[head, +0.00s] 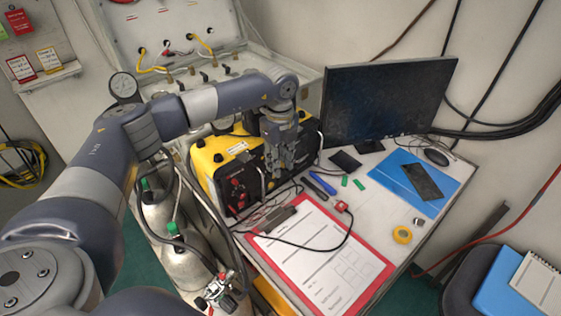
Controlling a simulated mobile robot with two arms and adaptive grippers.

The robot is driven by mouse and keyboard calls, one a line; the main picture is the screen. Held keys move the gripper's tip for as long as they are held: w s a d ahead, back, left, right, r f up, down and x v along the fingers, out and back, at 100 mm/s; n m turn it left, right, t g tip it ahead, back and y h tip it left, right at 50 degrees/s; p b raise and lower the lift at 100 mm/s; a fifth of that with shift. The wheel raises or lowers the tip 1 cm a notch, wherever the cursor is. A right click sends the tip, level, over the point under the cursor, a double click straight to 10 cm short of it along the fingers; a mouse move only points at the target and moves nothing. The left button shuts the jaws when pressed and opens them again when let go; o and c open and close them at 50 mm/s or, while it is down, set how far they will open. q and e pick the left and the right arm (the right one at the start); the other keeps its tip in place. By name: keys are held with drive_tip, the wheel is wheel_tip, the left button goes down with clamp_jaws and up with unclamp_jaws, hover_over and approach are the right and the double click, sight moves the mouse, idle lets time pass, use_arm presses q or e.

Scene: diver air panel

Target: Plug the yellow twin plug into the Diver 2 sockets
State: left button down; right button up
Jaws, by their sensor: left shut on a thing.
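The yellow and black box (220,160) stands on the table's left part, its front face turned to the right. Red and black fittings (238,190) show at the near end of that face, with thin dark leads below. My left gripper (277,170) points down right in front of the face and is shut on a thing. Its fingers hide that thing, and I cannot make out the yellow twin plug. The Diver 2 sockets cannot be told apart; the gripper covers the middle of the face. My right gripper is not in view.
A red-edged clipboard (372,272) lies in front of the box. A small red piece (341,206) with a black cable lies at its top edge. A monitor (388,95) stands behind. Grey cylinders (165,215) stand left of the table. Yellow tape (402,235) lies at right.

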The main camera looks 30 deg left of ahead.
use_arm(q)
drive_tip(key=shift+a, duration=0.25)
drive_tip(key=c, duration=1.2)
unclamp_jaws()
drive_tip(key=shift+r, duration=0.1)
wheel_tip(320, 180, up, 12)
drive_tip(key=shift+f, duration=0.1)
